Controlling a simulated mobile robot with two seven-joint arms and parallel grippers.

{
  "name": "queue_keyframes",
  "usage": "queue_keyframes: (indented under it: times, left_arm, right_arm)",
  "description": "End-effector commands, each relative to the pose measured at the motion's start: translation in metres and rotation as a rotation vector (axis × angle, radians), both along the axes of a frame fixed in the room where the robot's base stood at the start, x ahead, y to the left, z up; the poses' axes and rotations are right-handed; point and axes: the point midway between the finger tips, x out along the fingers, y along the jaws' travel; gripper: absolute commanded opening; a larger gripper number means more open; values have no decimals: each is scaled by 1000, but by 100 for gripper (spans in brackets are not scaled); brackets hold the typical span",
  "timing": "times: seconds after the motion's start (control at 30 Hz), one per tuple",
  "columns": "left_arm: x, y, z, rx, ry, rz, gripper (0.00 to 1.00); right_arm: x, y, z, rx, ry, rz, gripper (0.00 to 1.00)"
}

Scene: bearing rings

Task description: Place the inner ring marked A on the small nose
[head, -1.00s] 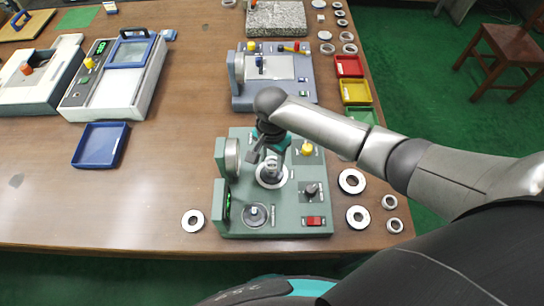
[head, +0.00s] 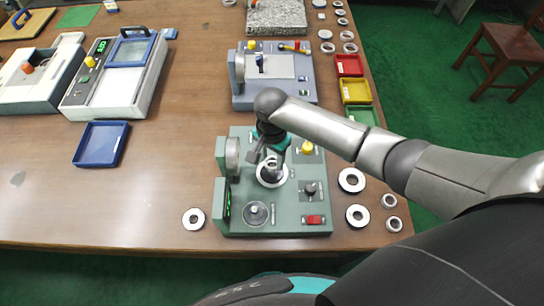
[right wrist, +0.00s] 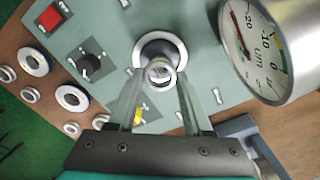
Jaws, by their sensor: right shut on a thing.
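My right gripper (right wrist: 160,85) is shut on a small silver ring (right wrist: 161,72), the inner ring. I cannot read a letter on it. It is over the round silver-rimmed seat (right wrist: 178,44) on the green gauge unit. In the head view my right gripper (head: 271,160) points down above this seat (head: 262,183). The fingers partly hide the seat's centre, and I cannot tell whether the ring touches it. A second, smaller post on a grey disc (head: 256,213) stands at the unit's front left. My left gripper is not in view.
A dial gauge (right wrist: 268,50) stands close beside the fingers. The green unit (head: 288,222) also carries a yellow knob (head: 307,147), a black knob (head: 310,188) and a red switch (head: 314,219). Loose rings (head: 351,181) lie to its right, one ring (head: 193,219) to its left.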

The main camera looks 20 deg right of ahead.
Motion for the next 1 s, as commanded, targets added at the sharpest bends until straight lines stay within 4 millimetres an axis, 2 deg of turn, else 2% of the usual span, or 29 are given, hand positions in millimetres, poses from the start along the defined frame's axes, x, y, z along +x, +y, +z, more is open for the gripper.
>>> queue_keyframes:
  times: [1.0]
  left_arm:
    - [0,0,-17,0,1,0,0]
  right_arm:
    - [0,0,-32,0,0,0,0]
